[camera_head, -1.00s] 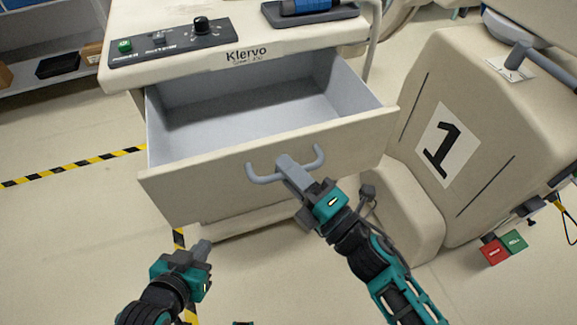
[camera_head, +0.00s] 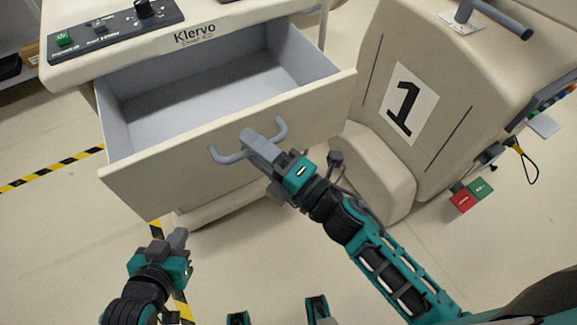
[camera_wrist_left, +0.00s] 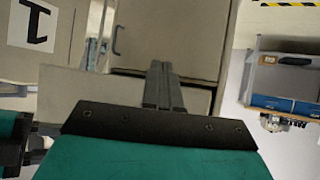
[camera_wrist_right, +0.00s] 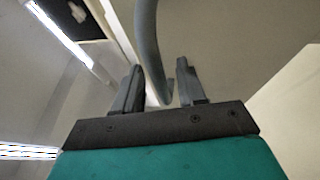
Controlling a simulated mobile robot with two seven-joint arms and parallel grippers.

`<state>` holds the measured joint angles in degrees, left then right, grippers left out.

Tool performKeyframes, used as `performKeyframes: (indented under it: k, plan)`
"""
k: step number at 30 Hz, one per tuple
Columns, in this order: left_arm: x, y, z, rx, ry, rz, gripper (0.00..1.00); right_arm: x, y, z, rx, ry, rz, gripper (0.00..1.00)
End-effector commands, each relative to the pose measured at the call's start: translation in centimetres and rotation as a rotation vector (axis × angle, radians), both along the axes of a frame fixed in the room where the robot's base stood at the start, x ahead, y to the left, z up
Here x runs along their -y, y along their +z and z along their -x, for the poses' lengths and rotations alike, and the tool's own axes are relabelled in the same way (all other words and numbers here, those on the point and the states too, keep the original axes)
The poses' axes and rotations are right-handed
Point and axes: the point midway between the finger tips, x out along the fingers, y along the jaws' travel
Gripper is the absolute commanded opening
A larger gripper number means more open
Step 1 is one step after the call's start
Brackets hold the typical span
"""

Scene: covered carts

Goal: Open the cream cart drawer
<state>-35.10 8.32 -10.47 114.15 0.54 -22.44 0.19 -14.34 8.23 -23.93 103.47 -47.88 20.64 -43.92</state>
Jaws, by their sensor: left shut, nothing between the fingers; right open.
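The cream cart drawer (camera_head: 180,163) is pulled out from the Klervo cart (camera_head: 75,72), and its empty grey inside (camera_head: 210,95) shows in the head view. A grey bar handle (camera_head: 228,158) is on the drawer front. My right gripper (camera_head: 254,142) is at the handle; in the right wrist view its fingers (camera_wrist_right: 157,85) are apart, with the handle bar (camera_wrist_right: 147,40) passing between them. My left gripper (camera_head: 180,238) is low at the left, away from the drawer front. Its fingers (camera_wrist_left: 163,82) are together and empty in the left wrist view.
A cream machine or seat marked 1 (camera_head: 425,150) stands close on the right of the drawer. Red (camera_head: 463,199) and green (camera_head: 480,189) blocks hang at its side. Yellow-black tape (camera_head: 50,170) marks the floor at left. Open floor lies in front of the drawer.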

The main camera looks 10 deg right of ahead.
Motion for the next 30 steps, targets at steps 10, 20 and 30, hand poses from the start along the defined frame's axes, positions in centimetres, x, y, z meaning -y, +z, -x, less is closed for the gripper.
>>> performKeyframes:
  k: [10, 20, 30]
  plan:
    - [0.1, -0.5, 0.0, -0.005, -0.001, 0.002, 0.0, 3.6, -1.3, 4.3, -0.005, -0.001, 0.003, 0.4]
    - [0.4, -0.5, -0.2, -0.002, -0.006, 0.009, 0.0, 7.4, -2.2, 8.6, -0.003, 0.0, 0.003, 0.4]
    - [0.5, -0.5, -0.2, -0.001, -0.008, 0.009, 0.0, 8.3, -2.3, 9.5, 0.001, 0.0, 0.001, 0.4]
